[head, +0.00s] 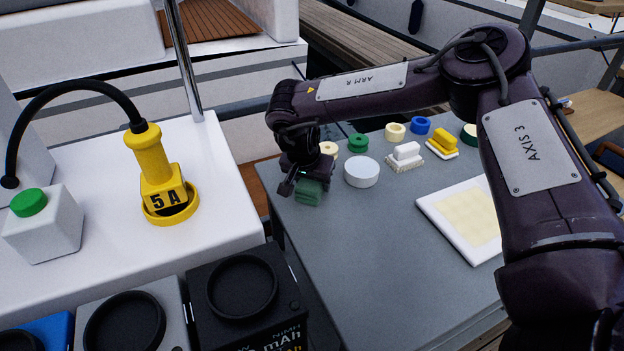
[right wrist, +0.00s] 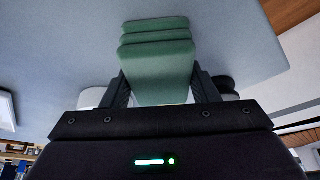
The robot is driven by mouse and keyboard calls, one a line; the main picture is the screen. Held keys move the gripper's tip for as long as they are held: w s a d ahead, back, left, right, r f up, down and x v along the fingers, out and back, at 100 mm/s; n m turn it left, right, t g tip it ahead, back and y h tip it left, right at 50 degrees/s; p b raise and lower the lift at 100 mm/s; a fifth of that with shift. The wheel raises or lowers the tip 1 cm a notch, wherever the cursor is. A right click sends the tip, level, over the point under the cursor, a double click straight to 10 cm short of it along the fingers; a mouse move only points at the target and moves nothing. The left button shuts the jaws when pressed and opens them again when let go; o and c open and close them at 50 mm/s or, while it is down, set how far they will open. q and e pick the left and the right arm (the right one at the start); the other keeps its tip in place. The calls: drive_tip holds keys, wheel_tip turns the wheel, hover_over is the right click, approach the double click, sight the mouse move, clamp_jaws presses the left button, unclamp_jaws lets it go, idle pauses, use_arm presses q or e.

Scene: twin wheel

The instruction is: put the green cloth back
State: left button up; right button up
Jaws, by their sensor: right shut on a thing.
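The green cloth (head: 309,192) is a small folded stack at the left edge of the grey table top (head: 370,240). My right gripper (head: 300,180) is shut on it, pointing down from above. In the right wrist view the folded cloth (right wrist: 158,62) sits between the two fingers, its layers showing beyond the fingertips. I cannot tell whether the cloth touches the table or hangs just above it. My left gripper is not in view.
Beside the cloth stand a white round container (head: 361,172), a green roll (head: 357,143), a white brush (head: 405,157) and a yellow brush (head: 442,146). A white-framed pad (head: 465,218) lies at right. A yellow plug (head: 158,175) stands on the white counter. The front of the grey table is clear.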

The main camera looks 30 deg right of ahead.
drive_tip(key=o, duration=0.9)
drive_tip(key=v, duration=1.2)
drive_tip(key=shift+r, duration=0.1)
